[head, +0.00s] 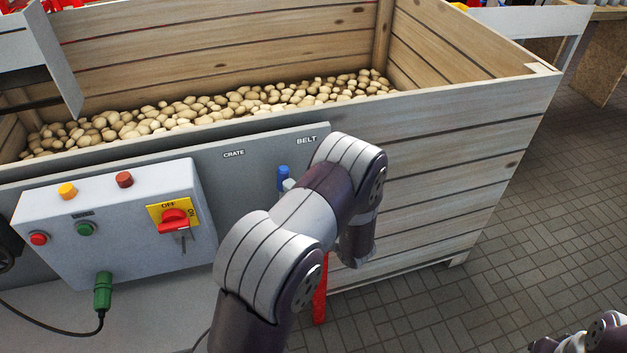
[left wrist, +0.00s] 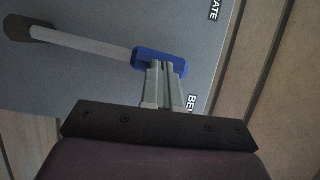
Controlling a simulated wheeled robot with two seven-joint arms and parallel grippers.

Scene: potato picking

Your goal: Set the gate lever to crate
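The gate lever has a blue grip (head: 284,178) and stands on the grey panel (head: 262,172), between the CRATE label (head: 234,153) and the BELT label (head: 306,140), nearer BELT. In the left wrist view the blue grip (left wrist: 160,62) ends a pale rod that runs to a dark pivot at upper left. My left gripper (left wrist: 164,72) has its two grey fingers close together, with the tips at the blue grip. They look shut against its side rather than around it. In the head view my left arm hides most of this gripper. My right gripper is not in view.
A large wooden crate (head: 440,150) with potatoes (head: 235,101) stands behind the panel. A control box (head: 130,235) with buttons and a red switch is at left, with a green plug and cable below. Open tiled floor lies at right. Part of my right arm shows at lower right.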

